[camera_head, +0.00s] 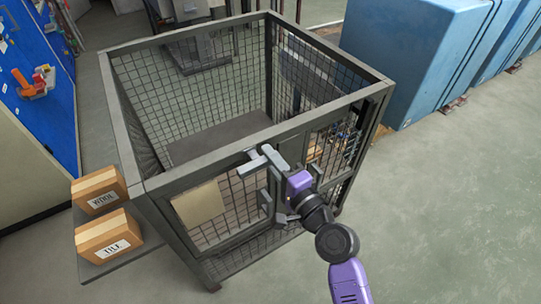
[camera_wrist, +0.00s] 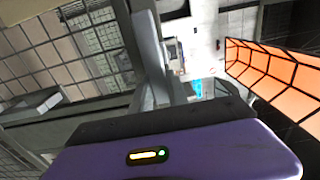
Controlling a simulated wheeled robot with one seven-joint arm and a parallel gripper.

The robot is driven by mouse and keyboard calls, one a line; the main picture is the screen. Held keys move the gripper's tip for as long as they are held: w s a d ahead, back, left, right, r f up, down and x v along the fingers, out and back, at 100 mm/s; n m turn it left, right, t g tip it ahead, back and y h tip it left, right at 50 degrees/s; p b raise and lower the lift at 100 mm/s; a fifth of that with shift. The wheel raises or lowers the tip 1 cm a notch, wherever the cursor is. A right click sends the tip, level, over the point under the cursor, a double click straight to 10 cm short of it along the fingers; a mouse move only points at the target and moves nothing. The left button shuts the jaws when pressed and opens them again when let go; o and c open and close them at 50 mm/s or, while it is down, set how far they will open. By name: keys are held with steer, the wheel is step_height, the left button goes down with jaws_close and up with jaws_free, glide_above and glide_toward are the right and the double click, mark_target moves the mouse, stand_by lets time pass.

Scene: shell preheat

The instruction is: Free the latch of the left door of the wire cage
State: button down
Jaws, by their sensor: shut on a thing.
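The wire cage (camera_head: 210,168) is a dark grey frame with mesh walls and an open top. Its left door (camera_head: 228,222) is in the front face, with a tan plate (camera_head: 199,203) on its mesh, and appears closed. The light grey latch (camera_head: 257,164) sits at the door's upper right, by the middle of the front. My gripper (camera_head: 276,178) is at the latch and shut on it; my purple wrist partly hides the contact. In the wrist view a grey bar (camera_wrist: 148,45), perhaps part of the latch, stands above my purple gripper body; the fingertips are not clear there.
Two cartons (camera_head: 104,235) sit on a low shelf at the cage's left. Large blue cabinets (camera_head: 408,60) stand at the back right. Orange panels show behind mesh (camera_wrist: 268,75) in the wrist view. The floor at the right is clear.

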steer(key=shift+f, duration=0.1)
stand_by(0.4)
steer(key=c, duration=1.3)
jaws_free()
steer(key=shift+b+v, duration=0.6)
steer(key=shift+v, duration=3.4)
steer(key=shift+w, duration=0.1)
